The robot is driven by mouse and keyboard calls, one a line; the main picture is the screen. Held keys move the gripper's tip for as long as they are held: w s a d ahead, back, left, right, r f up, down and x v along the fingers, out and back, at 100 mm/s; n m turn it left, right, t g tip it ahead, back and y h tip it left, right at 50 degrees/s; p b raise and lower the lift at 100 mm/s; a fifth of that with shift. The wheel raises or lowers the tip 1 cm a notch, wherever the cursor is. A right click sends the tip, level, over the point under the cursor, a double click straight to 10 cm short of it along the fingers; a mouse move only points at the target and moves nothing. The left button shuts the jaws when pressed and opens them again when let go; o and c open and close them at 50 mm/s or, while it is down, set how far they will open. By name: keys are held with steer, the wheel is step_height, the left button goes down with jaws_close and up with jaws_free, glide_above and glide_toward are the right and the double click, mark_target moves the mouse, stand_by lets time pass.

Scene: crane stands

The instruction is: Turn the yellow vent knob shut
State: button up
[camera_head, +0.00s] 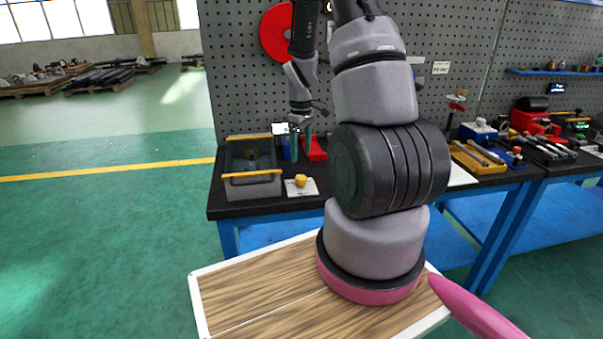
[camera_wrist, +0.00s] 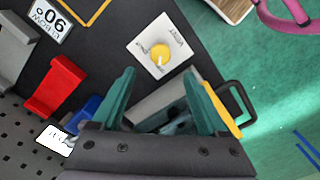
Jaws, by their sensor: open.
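The yellow vent knob (camera_wrist: 159,56) sits on a white plate (camera_wrist: 176,37) with a printed label that reads like VENT. In the head view the knob (camera_head: 301,180) and its plate (camera_head: 309,188) lie on the black bench top, right of a grey toolbox. My gripper (camera_wrist: 160,76) is open and empty, with green fingertips apart. In the wrist view the knob appears just beyond the gap between the fingertips, and nothing touches it. In the head view my gripper (camera_head: 301,138) hangs above and behind the knob, pointing down. The knob's exact turn angle is hard to read.
The grey toolbox (camera_head: 250,190) with yellow handles stands left of the knob. A red block (camera_wrist: 57,86) and a blue part (camera_wrist: 83,113) lie on the other side, near the pegboard (camera_head: 240,80). A white number sign (camera_wrist: 52,20) lies nearby.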

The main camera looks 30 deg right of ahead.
mark_target(301, 177)
step_height(301, 177, down, 9)
steer(key=shift+f, duration=0.15)
steer(key=shift+c, duration=0.4)
jaws_close()
